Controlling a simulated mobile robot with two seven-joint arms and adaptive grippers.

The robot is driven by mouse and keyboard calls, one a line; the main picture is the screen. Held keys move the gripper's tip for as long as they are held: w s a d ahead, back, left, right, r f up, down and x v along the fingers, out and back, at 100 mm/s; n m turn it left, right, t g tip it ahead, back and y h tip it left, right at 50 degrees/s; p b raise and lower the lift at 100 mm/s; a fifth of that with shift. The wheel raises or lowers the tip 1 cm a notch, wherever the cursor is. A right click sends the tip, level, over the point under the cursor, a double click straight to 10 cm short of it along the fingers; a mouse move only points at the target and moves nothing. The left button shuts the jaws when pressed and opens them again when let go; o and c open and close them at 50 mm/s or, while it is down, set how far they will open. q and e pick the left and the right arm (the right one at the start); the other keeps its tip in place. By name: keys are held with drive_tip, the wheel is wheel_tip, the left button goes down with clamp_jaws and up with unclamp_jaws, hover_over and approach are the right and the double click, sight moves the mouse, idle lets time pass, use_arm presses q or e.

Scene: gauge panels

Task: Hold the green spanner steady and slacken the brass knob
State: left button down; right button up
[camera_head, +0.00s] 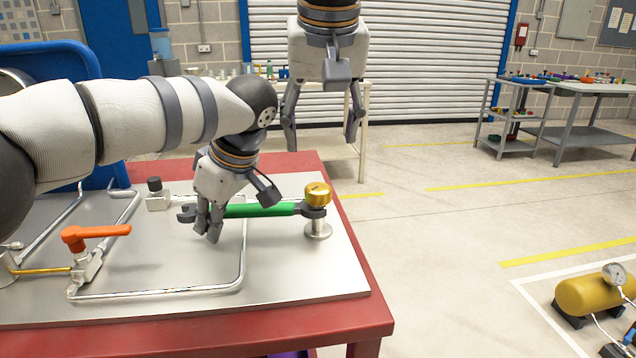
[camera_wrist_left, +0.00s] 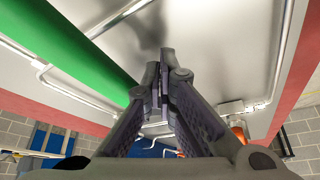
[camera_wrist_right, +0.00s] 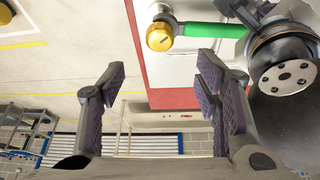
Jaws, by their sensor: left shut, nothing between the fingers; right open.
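The green spanner (camera_head: 262,210) lies across the panel (camera_head: 290,279), its right-hand jaw at the brass knob's (camera_head: 318,190) post. The knob sits on top of that post, near the panel's right side. My left gripper (camera_head: 213,236) is shut and empty, on the near side of the spanner by its left end. In the left wrist view the spanner (camera_wrist_left: 85,62) passes beside the closed fingers (camera_wrist_left: 160,75), not between them. My right gripper (camera_head: 321,143) is open and empty, above and beyond the panel's far edge. The right wrist view shows the knob (camera_wrist_right: 160,36) and spanner (camera_wrist_right: 214,30) beyond its fingers (camera_wrist_right: 155,78).
An orange-handled valve (camera_head: 96,233) and bent metal pipes (camera_head: 165,292) occupy the panel's left half. A black-topped fitting (camera_head: 156,194) stands behind the spanner's left end. The red bench (camera_head: 378,318) ends right of the panel, with open floor beyond. A yellow tank (camera_head: 586,295) stands there.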

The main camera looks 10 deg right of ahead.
sight(318, 187)
drive_tip(key=x, duration=1.2)
drive_tip(key=shift+f, duration=0.1)
drive_tip(key=c, duration=1.1)
